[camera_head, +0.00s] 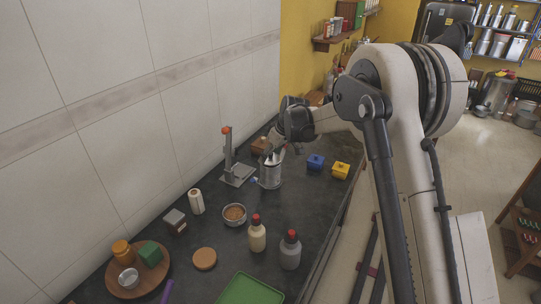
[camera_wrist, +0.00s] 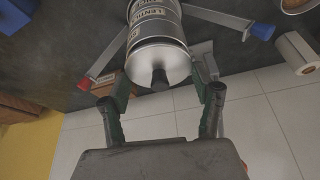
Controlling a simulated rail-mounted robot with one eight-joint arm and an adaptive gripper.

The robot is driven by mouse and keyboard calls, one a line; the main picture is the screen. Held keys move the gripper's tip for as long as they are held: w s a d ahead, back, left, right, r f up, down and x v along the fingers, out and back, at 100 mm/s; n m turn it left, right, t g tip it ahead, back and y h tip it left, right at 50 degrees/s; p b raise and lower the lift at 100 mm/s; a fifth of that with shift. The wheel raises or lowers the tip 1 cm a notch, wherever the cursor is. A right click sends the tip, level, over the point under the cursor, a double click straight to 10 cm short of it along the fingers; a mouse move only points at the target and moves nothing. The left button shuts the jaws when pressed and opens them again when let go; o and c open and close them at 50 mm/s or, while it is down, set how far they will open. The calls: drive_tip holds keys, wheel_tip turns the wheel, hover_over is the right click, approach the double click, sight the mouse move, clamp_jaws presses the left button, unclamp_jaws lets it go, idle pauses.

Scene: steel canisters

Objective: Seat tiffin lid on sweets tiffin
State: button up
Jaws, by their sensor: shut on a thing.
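The tiffin (camera_head: 270,175) is an upright steel stack on the dark counter. In the wrist view, the labelled tiffin tiers (camera_wrist: 155,18) show behind the steel tiffin lid (camera_wrist: 158,55), which has a dark knob. My gripper (camera_wrist: 161,74) has a green-padded finger on each side of the lid and is shut on it. The lid is in line with the top of the stack; I cannot tell whether it is fully seated. In the head view, my gripper (camera_head: 274,150) is over the tiffin, and the arm partly hides it. The label wording is not clearly readable.
A grey stand (camera_head: 236,170) with a red-tipped post is close to the tiffin's left. A steel bowl (camera_head: 234,221) with brown contents and two red-capped bottles (camera_head: 257,235) are nearer. Blue (camera_head: 315,162) and yellow (camera_head: 340,170) boxes are at right. The wall bounds the left.

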drive_tip(key=shift+f+b, duration=0.5)
idle(0.3)
drive_tip(key=o, duration=1.5)
drive_tip(key=shift+o, duration=0.2)
drive_tip(key=shift+r, duration=0.2)
drive_tip(key=shift+r+p, duration=1)
drive_tip(key=shift+r, duration=1.85)
